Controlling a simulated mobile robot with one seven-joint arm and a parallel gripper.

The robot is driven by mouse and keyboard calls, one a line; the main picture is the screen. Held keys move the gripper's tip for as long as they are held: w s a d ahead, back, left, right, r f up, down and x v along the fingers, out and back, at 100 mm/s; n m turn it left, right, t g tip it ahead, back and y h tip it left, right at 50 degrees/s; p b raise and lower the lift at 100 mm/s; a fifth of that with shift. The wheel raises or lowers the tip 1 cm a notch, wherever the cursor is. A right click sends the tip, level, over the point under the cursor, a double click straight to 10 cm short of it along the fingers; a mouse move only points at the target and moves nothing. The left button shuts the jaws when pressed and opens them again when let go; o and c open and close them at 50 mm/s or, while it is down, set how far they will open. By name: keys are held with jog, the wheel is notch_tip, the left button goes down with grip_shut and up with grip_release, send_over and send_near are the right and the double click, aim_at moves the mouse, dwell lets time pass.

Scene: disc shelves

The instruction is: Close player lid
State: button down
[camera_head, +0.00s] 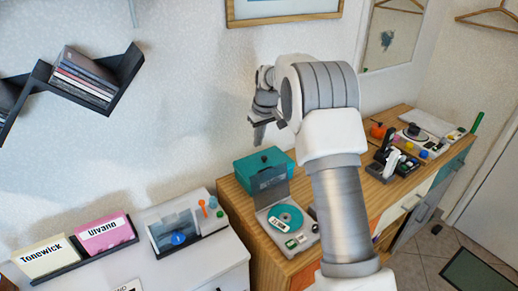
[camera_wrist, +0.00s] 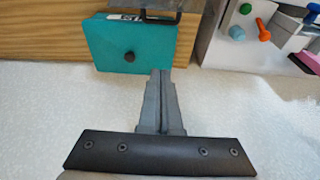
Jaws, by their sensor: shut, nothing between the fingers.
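The player (camera_head: 298,238) sits on the wooden cabinet top with its dark lid (camera_head: 269,189) raised at the back. A teal disc (camera_head: 286,217) shows in it. My gripper (camera_head: 258,136) is above and behind the player, near the wall and over the teal box. In the wrist view my gripper (camera_wrist: 160,76) has its fingers together with nothing between them, and they touch neither the lid nor the player. Part of the lid (camera_wrist: 160,4) shows at the top edge of the wrist view; the rest of the player is out of that view.
The teal box (camera_head: 254,164) with a dark knob stands behind the lid, close to the wall; it also shows in the wrist view (camera_wrist: 110,40). A white unit (camera_head: 180,222) with small coloured items stands to the left. A wall shelf (camera_head: 84,75) holds several cases.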

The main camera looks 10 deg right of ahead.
aim_at(269, 185)
jog(key=p+x, duration=0.1)
jog(key=x, duration=0.7)
jog(key=shift+f, duration=0.45)
jog(key=shift+s+d+r+p, duration=0.1)
jog(key=shift+s+d, duration=0.1)
jog(key=shift+s, duration=0.4)
jog(key=shift+s+d+r+p, duration=0.15)
jog(key=shift+s+d, duration=0.1)
jog(key=shift+s, duration=0.35)
jog(key=shift+s+d+f+p, duration=0.1)
jog(key=shift+s+d, duration=0.1)
jog(key=shift+s, duration=0.4)
jog(key=shift+s+d+b, duration=0.1)
jog(key=shift+d+b, duration=0.05)
jog(key=shift+b, duration=0.45)
jog(key=shift+s+r+t+b, duration=0.15)
jog(key=shift+s+t+b, duration=0.1)
jog(key=shift+t+b, duration=0.05)
